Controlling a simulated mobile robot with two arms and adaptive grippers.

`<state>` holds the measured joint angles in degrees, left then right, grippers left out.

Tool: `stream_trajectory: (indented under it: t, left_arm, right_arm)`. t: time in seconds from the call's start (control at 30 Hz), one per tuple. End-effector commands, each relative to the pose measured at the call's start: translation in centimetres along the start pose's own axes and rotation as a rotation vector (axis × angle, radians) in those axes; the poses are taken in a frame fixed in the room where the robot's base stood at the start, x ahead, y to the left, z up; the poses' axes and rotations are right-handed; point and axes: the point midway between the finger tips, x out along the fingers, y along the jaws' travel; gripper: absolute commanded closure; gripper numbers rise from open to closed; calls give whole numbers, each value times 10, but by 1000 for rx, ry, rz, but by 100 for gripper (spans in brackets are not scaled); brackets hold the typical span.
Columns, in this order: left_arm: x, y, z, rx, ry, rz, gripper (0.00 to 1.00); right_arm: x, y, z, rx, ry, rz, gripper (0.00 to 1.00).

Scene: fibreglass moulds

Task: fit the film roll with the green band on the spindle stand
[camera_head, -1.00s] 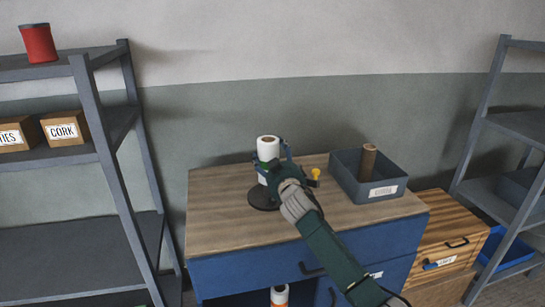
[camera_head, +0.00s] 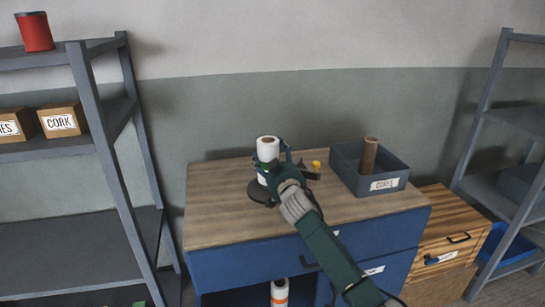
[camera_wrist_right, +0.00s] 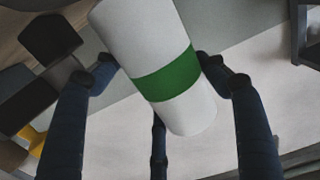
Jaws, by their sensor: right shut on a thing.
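The white film roll with the green band (camera_head: 268,148) is upright above the cabinet top in the head view. It fills the middle of the right wrist view (camera_wrist_right: 168,72), with the green band between the fingers. My right gripper (camera_head: 277,170) is shut around the roll. The spindle stand shows as a dark round base (camera_head: 258,192) under the roll. The roll and gripper hide its spindle, so I cannot tell whether the roll is around it. My left gripper is not in view.
A grey bin (camera_head: 398,182) with a brown core (camera_head: 369,155) stands right of the stand. A small yellow object (camera_head: 316,166) is close beside my gripper. A roll with an orange band (camera_head: 279,293) stands in the cabinet below. The cabinet top's left side is clear.

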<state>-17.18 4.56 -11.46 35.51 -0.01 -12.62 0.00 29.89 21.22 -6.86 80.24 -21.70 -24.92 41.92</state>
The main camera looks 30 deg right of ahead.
Motion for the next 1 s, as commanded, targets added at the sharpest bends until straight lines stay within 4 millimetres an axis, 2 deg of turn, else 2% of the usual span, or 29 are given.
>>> stream_trajectory:
  t: [0.77, 0.8, 0.9, 1.0]
  left_arm:
    - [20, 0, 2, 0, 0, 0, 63]
    - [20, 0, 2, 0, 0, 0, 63]
    - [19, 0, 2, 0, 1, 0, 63]
    - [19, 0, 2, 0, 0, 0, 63]
  right_arm:
    - [0, 0, 22, 1, 4, 0, 70]
    - [0, 0, 22, 1, 4, 0, 26]
    - [0, 0, 21, 0, 4, 0, 6]
    - [0, 0, 22, 0, 3, 0, 6]
